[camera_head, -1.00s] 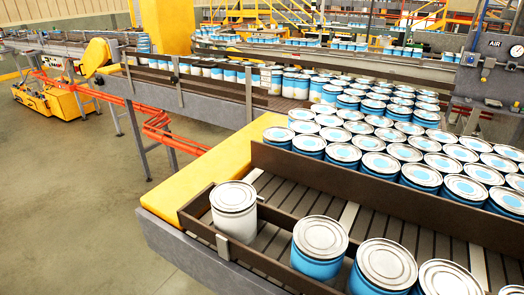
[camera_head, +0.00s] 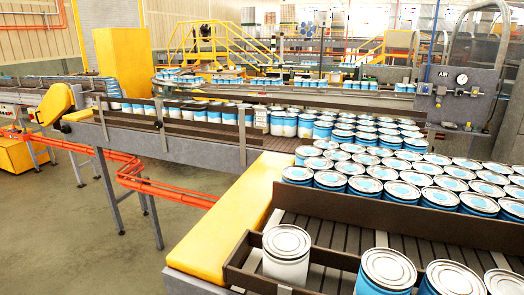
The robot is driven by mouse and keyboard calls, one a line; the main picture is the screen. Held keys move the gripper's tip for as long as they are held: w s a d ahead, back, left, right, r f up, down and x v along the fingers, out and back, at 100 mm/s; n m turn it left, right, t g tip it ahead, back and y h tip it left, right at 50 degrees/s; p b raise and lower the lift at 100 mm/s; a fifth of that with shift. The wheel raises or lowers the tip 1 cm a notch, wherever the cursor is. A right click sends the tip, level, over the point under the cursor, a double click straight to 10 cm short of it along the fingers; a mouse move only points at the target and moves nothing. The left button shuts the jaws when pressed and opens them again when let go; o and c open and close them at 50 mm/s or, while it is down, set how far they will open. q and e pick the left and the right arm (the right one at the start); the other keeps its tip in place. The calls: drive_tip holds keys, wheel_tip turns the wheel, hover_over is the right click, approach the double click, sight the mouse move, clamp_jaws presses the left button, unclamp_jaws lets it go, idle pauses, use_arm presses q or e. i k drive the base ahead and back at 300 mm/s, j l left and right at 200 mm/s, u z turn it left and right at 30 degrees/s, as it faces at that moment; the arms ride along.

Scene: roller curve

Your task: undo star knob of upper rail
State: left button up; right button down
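Dark brown guide rails (camera_head: 205,128) run along the conveyor at the middle left, held by grey upright posts (camera_head: 242,138). I cannot tell which one is the upper rail. A broad brown rail (camera_head: 400,217) crosses the near conveyor, with packed blue and white cans (camera_head: 330,180) behind it. A shorter brown rail (camera_head: 240,262) is at its near left corner, beside a white can (camera_head: 286,266). Neither of my grippers is in view.
A yellow guard (camera_head: 225,225) edges the near conveyor. Orange piping (camera_head: 130,175) runs below the rear conveyor among its legs. A grey panel (camera_head: 470,105) with a gauge and an AIR label stands at the right. Floor (camera_head: 70,240) at lower left is open.

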sight(158, 123)
drive_tip(key=i+j+z, duration=0.2)
drive_tip(key=j+z, duration=0.15)
drive_tip(key=j, duration=0.85)
drive_tip(key=j+z, duration=0.35)
drive_tip(key=j, duration=0.9)
drive_tip(key=i+j+z, duration=0.3)
drive_tip(key=j, duration=0.6)
drive_tip(key=j+z, duration=0.25)
drive_tip(key=j, duration=0.65)
drive_tip(key=i+j+z, duration=0.1)
drive_tip(key=j+z, duration=0.2)
drive_tip(key=j, duration=0.65)
